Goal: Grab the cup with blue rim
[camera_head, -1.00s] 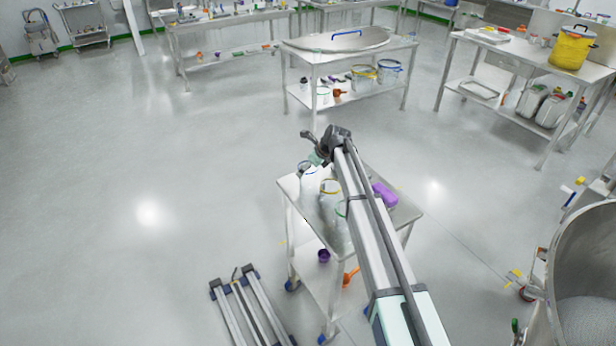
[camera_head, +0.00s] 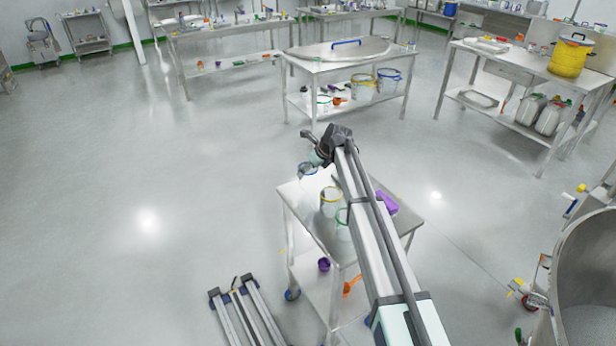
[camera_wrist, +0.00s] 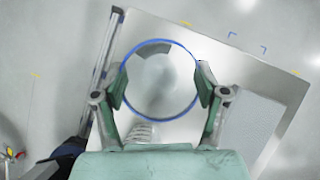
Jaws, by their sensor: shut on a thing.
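The clear cup with a blue rim (camera_wrist: 158,95) is between the two fingers of my gripper (camera_wrist: 160,82) in the wrist view, seen from above with its round mouth facing the camera. The green finger pads press on opposite sides of the cup, just below the rim. In the head view the cup (camera_head: 308,171) shows below my gripper (camera_head: 318,160), over the far left corner of the small steel cart (camera_head: 318,228). Whether its base touches the cart top is not clear.
A yellow-rimmed cup (camera_head: 331,200) and a green-rimmed cup (camera_head: 343,222), partly behind my arm, stand on the cart. A purple object (camera_head: 387,203) lies at its right. A steel table (camera_head: 345,64) stands behind.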

